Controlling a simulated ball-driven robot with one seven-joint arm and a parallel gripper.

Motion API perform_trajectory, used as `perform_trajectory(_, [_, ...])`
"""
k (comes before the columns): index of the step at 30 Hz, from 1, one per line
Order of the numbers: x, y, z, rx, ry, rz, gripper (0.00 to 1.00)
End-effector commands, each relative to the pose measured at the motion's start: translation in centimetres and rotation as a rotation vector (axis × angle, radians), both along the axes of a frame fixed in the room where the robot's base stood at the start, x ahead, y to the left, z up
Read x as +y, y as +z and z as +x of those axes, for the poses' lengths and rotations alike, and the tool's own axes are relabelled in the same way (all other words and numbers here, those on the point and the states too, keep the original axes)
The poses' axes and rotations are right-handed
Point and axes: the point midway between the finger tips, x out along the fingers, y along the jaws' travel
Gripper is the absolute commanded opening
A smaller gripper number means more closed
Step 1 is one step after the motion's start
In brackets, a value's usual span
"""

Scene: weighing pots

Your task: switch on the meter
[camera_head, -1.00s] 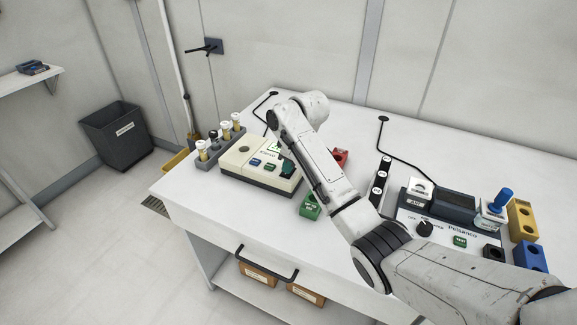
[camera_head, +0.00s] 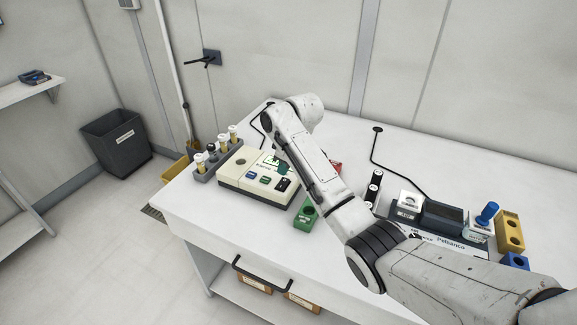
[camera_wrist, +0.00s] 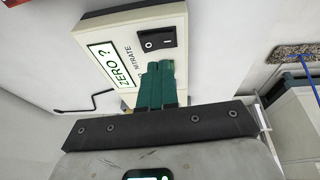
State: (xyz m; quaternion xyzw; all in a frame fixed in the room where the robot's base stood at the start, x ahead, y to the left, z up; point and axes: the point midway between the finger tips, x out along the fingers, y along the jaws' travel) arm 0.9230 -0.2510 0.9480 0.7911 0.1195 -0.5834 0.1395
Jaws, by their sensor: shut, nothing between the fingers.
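The cream meter (camera_head: 243,189) stands on the white bench in the head view, with a blue and a green button and a black rocker switch (camera_head: 283,184) on its top. In the wrist view the meter (camera_wrist: 118,46) shows a lit display (camera_wrist: 112,66) reading "ZERO ?" and the black switch (camera_wrist: 157,40) marked I and O. My gripper (camera_head: 281,165) has teal fingers, shut and empty, over the meter in the head view. In the wrist view the fingertips (camera_wrist: 160,66) sit just short of the switch; whether they touch the meter is unclear.
A grey rack (camera_head: 217,160) of capped vials stands left of the meter. A green block (camera_head: 305,216) and a partly hidden red block (camera_head: 336,166) are to its right. A second device marked Pelsanco (camera_head: 450,245) and a yellow block (camera_head: 509,231) stand further right.

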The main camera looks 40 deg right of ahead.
Motion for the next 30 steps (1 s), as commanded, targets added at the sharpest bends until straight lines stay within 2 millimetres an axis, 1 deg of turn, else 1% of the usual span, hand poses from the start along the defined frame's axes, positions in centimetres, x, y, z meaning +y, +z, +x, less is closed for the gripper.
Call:
perform_trajectory(1, [0.2,1.1,-0.1,-0.003,0.002,0.0,0.0])
perform_trajectory(2, [0.2,1.6,-0.3,-0.005,0.002,-0.001,0.0])
perform_trajectory(6, [0.5,4.5,-1.4,-0.005,0.001,0.0,0.0])
perform_trajectory(9, [0.6,6.3,-2.0,-0.004,0.0,0.0,0.0])
perform_trajectory(13, [0.8,8.2,-2.7,-0.004,0.001,-0.001,0.0])
perform_trajectory(19, [0.9,9.4,-3.2,-0.001,-0.001,0.001,0.0])
perform_trajectory(30, [0.9,9.5,-3.3,0.0,-0.001,0.0,0.0])
